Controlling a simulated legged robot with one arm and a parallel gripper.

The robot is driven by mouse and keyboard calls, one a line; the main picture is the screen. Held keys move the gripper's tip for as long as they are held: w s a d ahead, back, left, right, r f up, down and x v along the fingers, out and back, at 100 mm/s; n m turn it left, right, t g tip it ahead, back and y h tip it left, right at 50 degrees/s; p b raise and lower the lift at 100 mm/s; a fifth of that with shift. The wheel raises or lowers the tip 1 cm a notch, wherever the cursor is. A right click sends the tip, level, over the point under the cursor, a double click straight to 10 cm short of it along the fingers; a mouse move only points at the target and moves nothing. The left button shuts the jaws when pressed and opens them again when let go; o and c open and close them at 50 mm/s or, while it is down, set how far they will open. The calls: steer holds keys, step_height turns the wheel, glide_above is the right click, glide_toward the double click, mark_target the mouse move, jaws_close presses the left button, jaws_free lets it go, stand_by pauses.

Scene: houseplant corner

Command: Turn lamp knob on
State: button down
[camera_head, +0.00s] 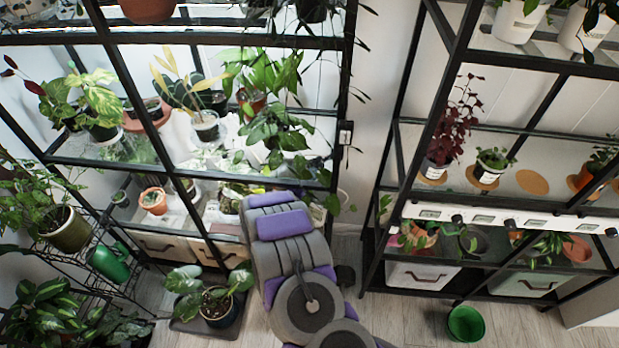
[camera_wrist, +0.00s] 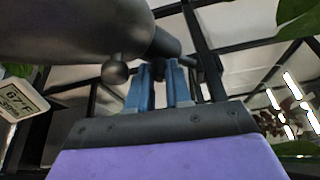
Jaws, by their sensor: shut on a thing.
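The lamp (camera_wrist: 75,28) shows in the wrist view as a large dark grey cylinder across the upper left, with a small round ball on its underside. My gripper (camera_wrist: 165,68) has two blue fingers pointing up at the narrow right end of the lamp. The fingers are shut on a small dark part there, which I take to be the lamp knob; it is mostly hidden between them. In the head view my arm reaches to the left plant shelf and covers the gripper. I cannot make out the lamp or knob in the head view, nor whether the lamp is lit.
A small display reading 67F (camera_wrist: 20,100) is at the left in the wrist view. Leaves hang near its right edge. In the head view, potted plants crowd the left shelf (camera_head: 225,38). A right shelf (camera_head: 525,128), a green bucket (camera_head: 466,324) and a floor plant (camera_head: 215,298) flank my arm.

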stand_by(0.4)
steer(key=c, duration=1.3)
jaws_free()
steer(key=p+v, duration=0.2)
steer(key=v, duration=1.5)
steer(key=shift+s+a, duration=0.1)
steer(key=shift+s, duration=0.05)
